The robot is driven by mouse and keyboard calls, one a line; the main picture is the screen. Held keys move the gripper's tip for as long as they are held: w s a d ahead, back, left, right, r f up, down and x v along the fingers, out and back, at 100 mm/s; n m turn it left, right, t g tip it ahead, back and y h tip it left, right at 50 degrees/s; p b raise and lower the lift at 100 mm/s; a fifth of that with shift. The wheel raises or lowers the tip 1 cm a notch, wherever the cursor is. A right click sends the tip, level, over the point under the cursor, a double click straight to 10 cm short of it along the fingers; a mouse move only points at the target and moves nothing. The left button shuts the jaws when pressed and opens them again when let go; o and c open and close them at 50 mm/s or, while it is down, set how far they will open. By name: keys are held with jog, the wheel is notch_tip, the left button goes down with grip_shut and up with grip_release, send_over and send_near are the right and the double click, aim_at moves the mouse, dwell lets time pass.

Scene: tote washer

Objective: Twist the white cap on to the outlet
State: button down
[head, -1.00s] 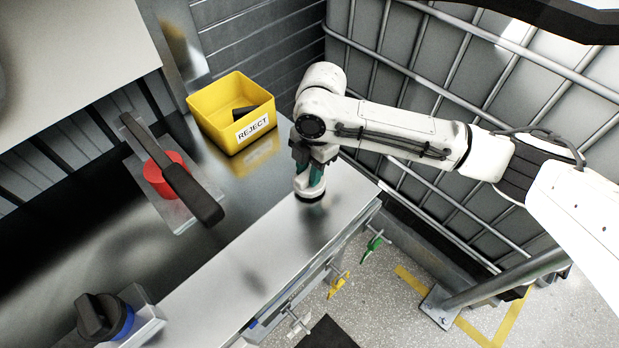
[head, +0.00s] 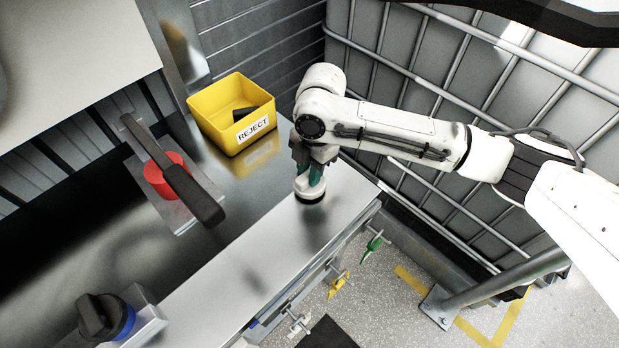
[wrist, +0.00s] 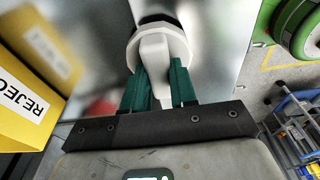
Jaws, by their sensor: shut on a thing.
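The white cap (head: 304,191) is at the front part of the steel bench, upright, with a raised grip bar across its top. It also shows in the wrist view (wrist: 155,52). My gripper (head: 311,177) points down over it, its green fingers (wrist: 155,88) shut on either side of the grip bar. A dark round part (wrist: 158,20) shows beneath the cap, close against it. I cannot tell whether this is the outlet or the cap's own underside, nor how the threads sit.
A yellow REJECT bin (head: 232,113) holding a dark item stands behind my gripper. A red round part with a long dark lever (head: 188,188) is to the left. A black knob on a blue ring (head: 103,316) is at lower left. Coloured valve handles (head: 371,246) stick out below the bench edge.

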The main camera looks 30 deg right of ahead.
jog(key=shift+r+p, duration=1.45)
jog(key=shift+r, duration=0.45)
